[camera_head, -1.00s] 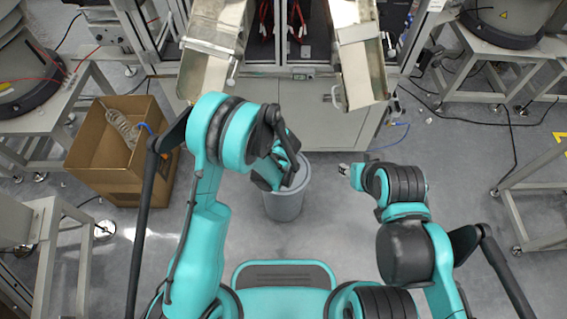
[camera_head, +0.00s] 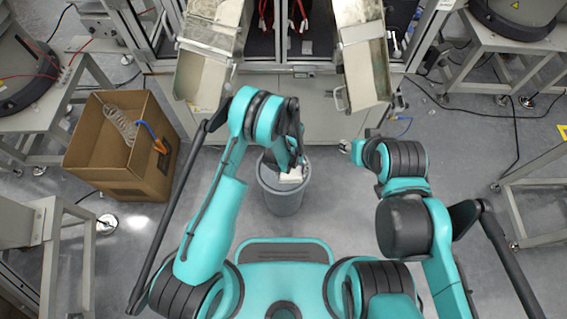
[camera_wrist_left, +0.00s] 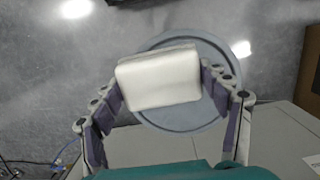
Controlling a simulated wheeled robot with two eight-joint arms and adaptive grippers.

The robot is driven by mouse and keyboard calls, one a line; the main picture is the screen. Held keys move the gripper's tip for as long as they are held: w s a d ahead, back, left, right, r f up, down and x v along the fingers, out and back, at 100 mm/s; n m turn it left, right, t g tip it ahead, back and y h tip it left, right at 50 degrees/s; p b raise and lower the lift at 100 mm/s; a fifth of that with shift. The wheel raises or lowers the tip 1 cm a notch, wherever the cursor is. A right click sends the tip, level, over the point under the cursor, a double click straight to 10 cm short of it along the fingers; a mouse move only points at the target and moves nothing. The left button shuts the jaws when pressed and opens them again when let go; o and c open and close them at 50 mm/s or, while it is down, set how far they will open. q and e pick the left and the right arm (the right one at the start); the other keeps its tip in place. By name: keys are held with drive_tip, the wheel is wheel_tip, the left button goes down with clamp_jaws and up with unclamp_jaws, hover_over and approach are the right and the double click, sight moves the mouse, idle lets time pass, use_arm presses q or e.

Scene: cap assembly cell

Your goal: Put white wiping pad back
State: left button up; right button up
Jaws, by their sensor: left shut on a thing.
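A white wiping pad (camera_wrist_left: 158,80) is a thick pale block held between the two fingers of my left gripper (camera_wrist_left: 162,86). In the head view the pad (camera_head: 291,176) shows over the grey round bin (camera_head: 284,203), with my left gripper (camera_head: 292,165) at it. In the wrist view the bin's round grey top (camera_wrist_left: 190,121) is behind the pad; I cannot tell how high the pad is above it. My right gripper (camera_head: 346,147) is to the right of the bin, apart from it, too small to read.
A cardboard box (camera_head: 118,182) with a coiled hose stands on the left. Two metal chutes (camera_head: 364,73) come down from the machine behind the bin. A grey cabinet (camera_head: 328,122) stands behind. Floor right of the bin is clear.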

use_arm(q)
drive_tip(key=w+a+f+b, duration=0.1)
drive_tip(key=w, duration=0.1)
drive_tip(key=w+a+f, duration=0.1)
drive_tip(key=w+f, duration=0.1)
drive_tip(key=w, duration=0.1)
drive_tip(key=w+a+f+b, duration=0.1)
drive_tip(key=w+f, duration=0.1)
drive_tip(key=shift+w+f+b, duration=0.25)
drive_tip(key=shift+w+b, duration=0.1)
wheel_tip(320, 180, down, 4)
drive_tip(key=shift+r+b, duration=0.25)
drive_tip(key=shift+b, duration=0.7)
drive_tip(key=shift+f, duration=0.2)
drive_tip(key=shift+c, duration=0.6)
drive_tip(key=shift+r, duration=0.1)
drive_tip(key=shift+c, duration=0.7)
drive_tip(key=o, duration=1.6)
drive_tip(key=shift+c, duration=0.2)
